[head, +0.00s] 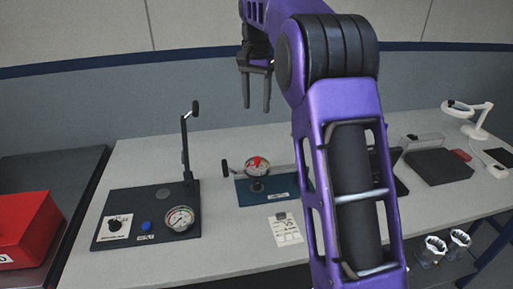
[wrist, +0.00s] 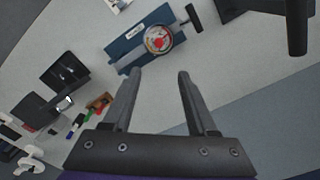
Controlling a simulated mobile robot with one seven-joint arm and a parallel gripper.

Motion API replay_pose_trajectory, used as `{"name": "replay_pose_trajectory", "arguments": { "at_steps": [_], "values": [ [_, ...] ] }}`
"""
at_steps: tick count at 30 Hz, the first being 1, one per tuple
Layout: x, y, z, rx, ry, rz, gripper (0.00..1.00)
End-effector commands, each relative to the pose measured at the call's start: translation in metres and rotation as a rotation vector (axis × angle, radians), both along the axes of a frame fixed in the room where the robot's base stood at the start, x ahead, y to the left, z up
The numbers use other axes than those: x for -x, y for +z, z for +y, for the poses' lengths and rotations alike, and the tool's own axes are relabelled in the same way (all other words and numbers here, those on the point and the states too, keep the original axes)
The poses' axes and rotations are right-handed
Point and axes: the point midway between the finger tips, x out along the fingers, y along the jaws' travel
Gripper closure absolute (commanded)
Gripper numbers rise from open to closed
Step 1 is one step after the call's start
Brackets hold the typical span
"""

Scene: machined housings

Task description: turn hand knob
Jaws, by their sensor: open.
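On the bench, a blue-based fixture (head: 250,193) carries a round dial-like part (head: 262,168) with a red piece at its centre and a black-ended lever (head: 226,168). In the wrist view the dial (wrist: 158,39) lies beyond the fingertips, on the blue base (wrist: 124,50). A black panel (head: 125,202) to its left carries a small black knob (head: 115,223) on a white label, a blue button and a gauge (head: 180,218). I cannot tell which part is the hand knob. My gripper (head: 257,98) is open and empty, high above the bench; its fingers (wrist: 160,82) touch nothing.
An upright black lever (head: 187,150) rises from the black panel. A red box (head: 25,228) stands at the left. A white lamp (head: 478,120) and dark boxes (head: 438,166) are at the right. A white card (head: 285,229) lies at the front. My arm hides part of the bench.

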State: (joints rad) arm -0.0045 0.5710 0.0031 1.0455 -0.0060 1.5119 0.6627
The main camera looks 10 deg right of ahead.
Motion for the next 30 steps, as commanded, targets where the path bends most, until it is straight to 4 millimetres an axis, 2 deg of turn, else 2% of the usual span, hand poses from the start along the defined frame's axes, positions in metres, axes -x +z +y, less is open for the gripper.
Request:
{"name": "replay_pose_trajectory", "arguments": {
  "at_steps": [5,8,24,30],
  "values": [
    [0.002,-0.012,-0.003,-0.006,-0.011,0.018,0.42],
    [0.002,-0.027,-0.002,-0.005,-0.01,0.019,0.42],
    [0.003,-0.143,-0.003,-0.004,-0.009,0.018,0.42],
    [0.002,-0.167,-0.003,-0.004,-0.009,0.016,0.42]
  ]
}}
